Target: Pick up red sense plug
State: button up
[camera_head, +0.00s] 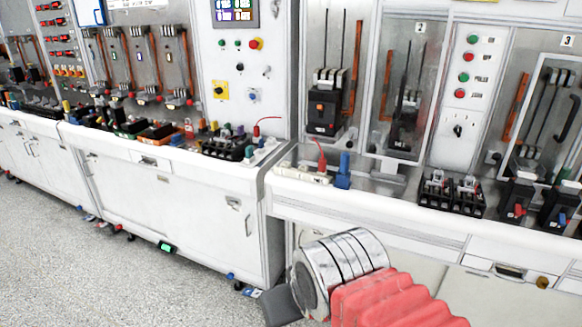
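A small red plug (321,160) with a thin red lead stands upright at the left end of the right-hand bench, beside a white terminal strip (301,174). A second red lead (262,124) curves up from the back of the neighbouring bench, near its right end. I cannot tell from the picture which one is the red sense plug. My arm, with a silver ringed joint and red bellows, reaches in at the lower right, in front of and below the bench top.
A blue block (343,171) stands just right of the red plug. Black breakers (452,193) sit farther right on the bench. Upright panels with clear covers (407,80) close off the back. Grey floor (110,270) is open in front of the cabinets.

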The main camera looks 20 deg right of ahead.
aim_at(322, 162)
jog(key=i, duration=1.7)
jog(key=z, duration=0.45)
